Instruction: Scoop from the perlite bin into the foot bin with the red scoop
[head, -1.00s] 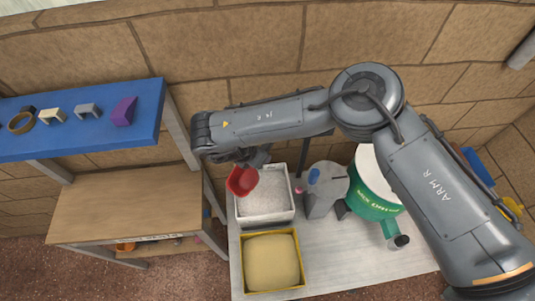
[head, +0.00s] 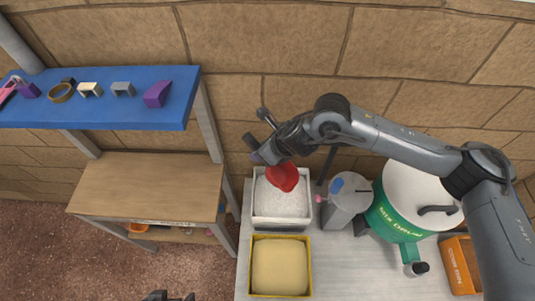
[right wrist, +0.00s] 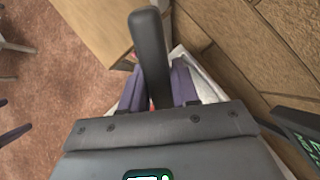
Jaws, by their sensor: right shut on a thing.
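The red scoop (head: 283,177) is over the back middle of the white bin (head: 280,222), which holds white grains like perlite. I cannot tell whether its bowl touches the grains. My right gripper (head: 268,158) is shut on the scoop; in the right wrist view its purple fingers (right wrist: 157,88) are around a dark handle (right wrist: 149,45), and the bowl is mostly hidden. The yellow bin (head: 309,268) with a smooth tan fill stands in front; I cannot read a label on either bin. A dark tip, seemingly my left gripper (head: 168,296), shows at the bottom edge.
A grey device (head: 345,200) and a green mix drum (head: 395,222) stand right of the white bin. An orange box (head: 461,266) is at the far right. A blue shelf (head: 100,110) and a wooden bench (head: 150,185) are to the left. The brick wall is close behind.

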